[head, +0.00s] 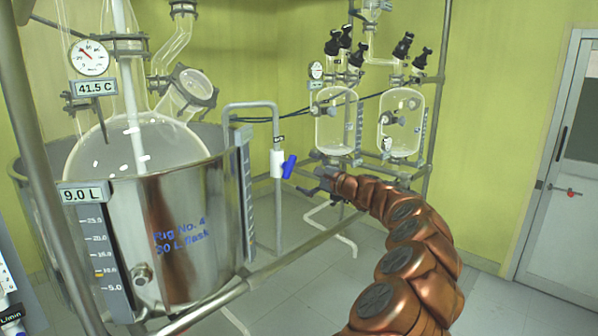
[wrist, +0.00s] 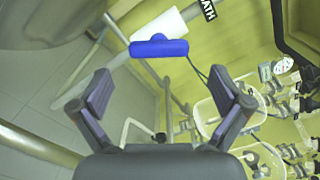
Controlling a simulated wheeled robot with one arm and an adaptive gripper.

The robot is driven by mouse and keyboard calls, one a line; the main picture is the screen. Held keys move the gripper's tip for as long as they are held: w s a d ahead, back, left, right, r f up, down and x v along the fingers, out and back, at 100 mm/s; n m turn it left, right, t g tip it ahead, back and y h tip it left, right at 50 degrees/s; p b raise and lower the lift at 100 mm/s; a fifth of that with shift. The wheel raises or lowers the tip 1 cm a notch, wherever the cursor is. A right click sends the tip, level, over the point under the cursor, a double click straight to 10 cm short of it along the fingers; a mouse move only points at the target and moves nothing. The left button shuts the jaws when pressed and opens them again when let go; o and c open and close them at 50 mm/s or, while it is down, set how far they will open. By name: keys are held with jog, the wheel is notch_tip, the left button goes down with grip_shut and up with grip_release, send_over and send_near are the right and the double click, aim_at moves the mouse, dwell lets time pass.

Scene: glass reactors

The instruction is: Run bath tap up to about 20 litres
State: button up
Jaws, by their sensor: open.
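The bath tap is a white valve body (head: 277,163) with a blue lever handle (head: 289,166), on a grey pipe that bends over the bath rim. In the head view the handle is tilted, its upper end to the right. In the wrist view the blue handle (wrist: 160,48) lies across the picture beyond my fingertips, below the white body (wrist: 158,24). My gripper (head: 318,179) is open and empty, just right of the handle and apart from it; it also shows in the wrist view (wrist: 160,88). The steel bath (head: 190,220) has a level display (head: 83,195) reading 9.0 L.
A large glass flask (head: 135,150) sits in the bath, with a 41.5 C display (head: 96,88) above. Metal frame rails (head: 300,250) cross below the tap. Two smaller glass reactors (head: 336,122) (head: 400,122) stand behind my arm. Open floor lies to the right.

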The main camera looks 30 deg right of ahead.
jog(key=shift+v, duration=2.05)
dwell(6.0)
